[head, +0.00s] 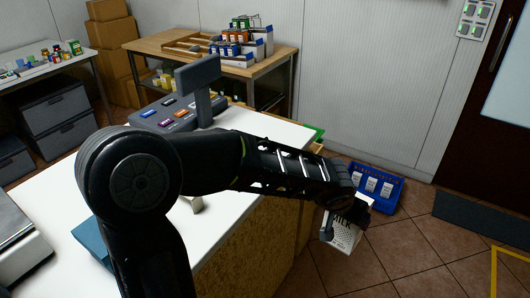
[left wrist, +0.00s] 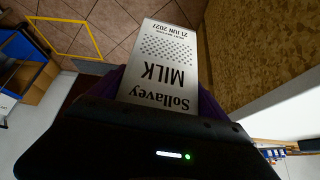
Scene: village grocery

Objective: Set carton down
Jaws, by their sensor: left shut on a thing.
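A white milk carton (head: 340,237) with black lettering hangs in my left gripper (head: 346,213), past the right end of the counter and above the tiled floor. In the left wrist view the carton (left wrist: 168,62) shows "Sollavey MILK" and a date, upside down in the picture. My left gripper (left wrist: 160,95) is shut on it, with a dark finger on each side. In the head view the gripper partly covers the carton, and its lower end looks clear of any surface. My right gripper is not in view.
A blue crate (head: 388,204) holding several white cartons stands on the floor just behind the held carton. The white counter (head: 62,200) carries a till (head: 180,112). A wooden table (head: 160,45) with goods stands behind. Tiled floor (head: 420,245) is free at right.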

